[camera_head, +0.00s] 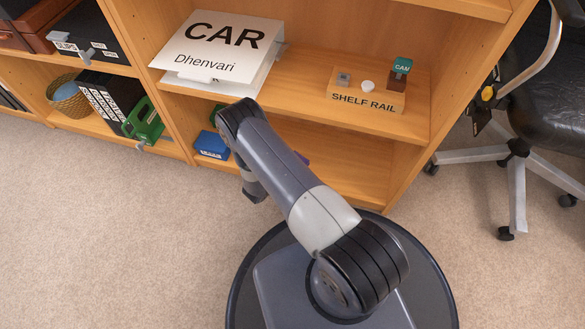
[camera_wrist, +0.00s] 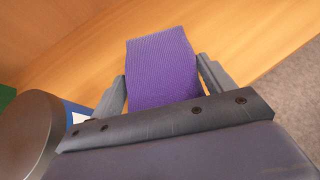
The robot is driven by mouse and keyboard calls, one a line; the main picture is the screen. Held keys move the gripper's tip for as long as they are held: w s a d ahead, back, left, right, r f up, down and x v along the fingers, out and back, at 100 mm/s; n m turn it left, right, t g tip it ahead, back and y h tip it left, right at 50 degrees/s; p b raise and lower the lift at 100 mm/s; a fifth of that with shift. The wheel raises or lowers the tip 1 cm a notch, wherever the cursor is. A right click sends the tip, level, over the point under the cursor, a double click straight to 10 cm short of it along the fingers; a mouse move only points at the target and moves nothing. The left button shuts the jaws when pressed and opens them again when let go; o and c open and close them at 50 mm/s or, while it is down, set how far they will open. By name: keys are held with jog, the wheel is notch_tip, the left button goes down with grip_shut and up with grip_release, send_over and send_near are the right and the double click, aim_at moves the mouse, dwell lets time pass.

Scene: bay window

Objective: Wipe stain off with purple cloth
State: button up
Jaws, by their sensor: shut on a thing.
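The purple cloth (camera_wrist: 160,58) is a ribbed purple block between the two grey fingers of my gripper (camera_wrist: 163,72) in the wrist view. My gripper is shut on it. Behind the cloth is the wooden surface of the bookcase's lower compartment; I cannot tell whether the cloth touches it. In the head view a small bit of the purple cloth (camera_head: 302,158) shows beside my arm, in the lower compartment (camera_head: 345,178). My arm hides the gripper there. I see no stain in either view.
A blue box (camera_head: 211,145) lies in the lower compartment, left of my arm. On the shelf above are a white CAR sign (camera_head: 222,42) on papers and a SHELF RAIL block (camera_head: 365,99). An office chair (camera_head: 545,100) stands right. Carpet (camera_head: 100,230) is clear at left.

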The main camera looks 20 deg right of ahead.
jog(key=shift+r, duration=0.15)
jog(key=shift+r+p, duration=1.6)
jog(key=shift+r, duration=1.3)
jog(key=shift+r+p, duration=1)
jog(key=shift+r, duration=0.55)
jog(key=shift+s, duration=0.1)
